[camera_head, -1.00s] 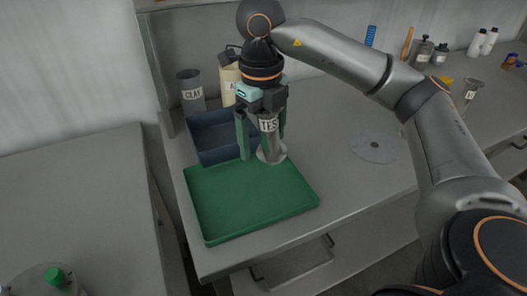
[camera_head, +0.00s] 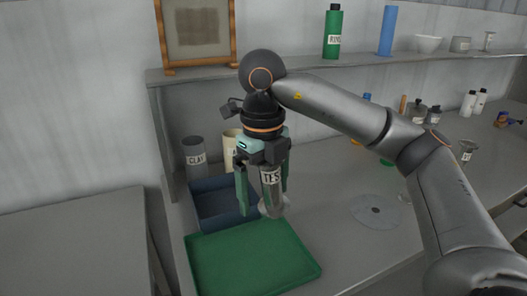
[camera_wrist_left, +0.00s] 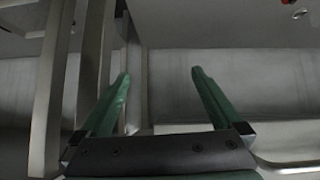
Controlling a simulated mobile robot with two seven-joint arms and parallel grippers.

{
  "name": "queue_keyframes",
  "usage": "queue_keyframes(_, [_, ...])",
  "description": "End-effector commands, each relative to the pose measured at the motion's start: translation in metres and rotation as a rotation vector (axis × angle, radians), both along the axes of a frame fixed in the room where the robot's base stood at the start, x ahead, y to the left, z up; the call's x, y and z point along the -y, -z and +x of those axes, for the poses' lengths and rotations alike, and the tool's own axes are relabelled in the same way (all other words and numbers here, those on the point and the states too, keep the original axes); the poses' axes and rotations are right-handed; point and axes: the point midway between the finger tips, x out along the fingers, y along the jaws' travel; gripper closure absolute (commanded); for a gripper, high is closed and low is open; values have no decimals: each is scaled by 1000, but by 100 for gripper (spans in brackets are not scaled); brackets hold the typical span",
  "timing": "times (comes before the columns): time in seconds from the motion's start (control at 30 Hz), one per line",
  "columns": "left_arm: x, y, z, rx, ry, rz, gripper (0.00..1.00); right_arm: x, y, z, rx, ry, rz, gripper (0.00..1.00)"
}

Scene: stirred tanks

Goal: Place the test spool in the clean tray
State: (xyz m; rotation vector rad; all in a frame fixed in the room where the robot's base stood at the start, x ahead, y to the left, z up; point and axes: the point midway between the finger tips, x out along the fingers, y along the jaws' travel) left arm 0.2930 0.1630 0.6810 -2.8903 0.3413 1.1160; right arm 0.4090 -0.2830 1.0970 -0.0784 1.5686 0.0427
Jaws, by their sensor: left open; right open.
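The test spool (camera_head: 272,181), a grey cylinder with a white label reading "TES" and a wide pale lower flange, is upright at the back right corner of the green tray (camera_head: 254,258). My right gripper (camera_head: 265,187) is open, pointing down, with its green fingers on either side of the spool. Whether the fingers touch it, and what the flange rests on, I cannot tell. The green tray looks empty; I see no label on it. A dark blue bin (camera_head: 212,217) stands behind it. My left gripper (camera_wrist_left: 160,76) is open and empty in the left wrist view.
A grey "CLAY" cylinder (camera_head: 195,157) and a cream container (camera_head: 231,150) stand behind the blue bin. A flat grey disc (camera_head: 376,210) lies right of the spool on the bench. A shelf (camera_head: 200,76) runs above. Several bottles stand at the far right.

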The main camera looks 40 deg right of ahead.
Motion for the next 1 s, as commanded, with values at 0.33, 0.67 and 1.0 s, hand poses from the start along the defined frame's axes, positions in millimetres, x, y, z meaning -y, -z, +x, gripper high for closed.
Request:
queue_keyframes(0.33, [-7, -25, -8, -10, -13, 8, 0, -2, -72, 0, 4, 1, 0, 0])
queue_keyframes(0.67, [-5, -32, -7, -10, -10, 5, 0, -2, -89, 0, 0, 0, 1, 0])
queue_keyframes(1.0, [-4, -31, -8, -11, -9, 5, 0, -2, -88, 0, 1, 0, 1, 16])
